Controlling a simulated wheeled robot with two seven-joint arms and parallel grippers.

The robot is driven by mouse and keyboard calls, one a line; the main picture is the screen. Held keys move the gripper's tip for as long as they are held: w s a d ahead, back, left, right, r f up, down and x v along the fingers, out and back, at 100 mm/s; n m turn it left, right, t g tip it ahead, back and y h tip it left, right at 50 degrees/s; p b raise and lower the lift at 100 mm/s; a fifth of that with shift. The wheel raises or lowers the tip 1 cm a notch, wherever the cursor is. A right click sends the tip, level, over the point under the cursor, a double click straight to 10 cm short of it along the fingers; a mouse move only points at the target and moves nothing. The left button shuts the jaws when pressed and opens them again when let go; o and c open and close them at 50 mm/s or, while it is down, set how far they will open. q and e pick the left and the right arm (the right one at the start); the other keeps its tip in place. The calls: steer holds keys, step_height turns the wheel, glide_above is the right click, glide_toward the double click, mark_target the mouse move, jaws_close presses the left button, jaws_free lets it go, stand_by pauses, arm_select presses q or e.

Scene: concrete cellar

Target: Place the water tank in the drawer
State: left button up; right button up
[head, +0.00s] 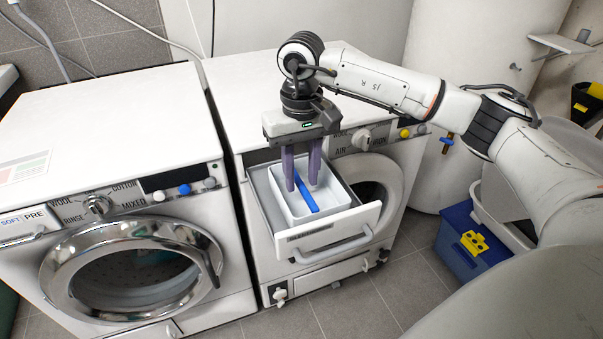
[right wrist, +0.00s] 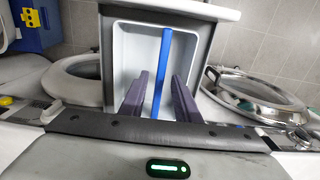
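The water tank (head: 329,199) is a white open box with a blue bar handle (head: 306,194) across its top. It sits inside the pulled-out drawer (head: 345,222) of the right-hand machine, and its exact depth in the drawer is hard to tell. In the right wrist view the tank (right wrist: 128,60) lies within the drawer walls. My right gripper (head: 301,184) points down over the tank. Its two purple fingers are apart, one on each side of the blue handle (right wrist: 162,70), with gaps visible in the right wrist view. My left gripper is out of view.
A washing machine (head: 125,140) with a round chrome door stands at left. The right machine's round white door (head: 377,185) is beside the drawer. A blue box (head: 462,240) with a yellow latch sits on the floor at right, near a white cylinder (head: 470,45).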

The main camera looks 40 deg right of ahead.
mark_target(302, 184)
step_height(302, 184, up, 12)
steer(key=shift+r+p, duration=0.15)
steer(key=shift+p, duration=0.3)
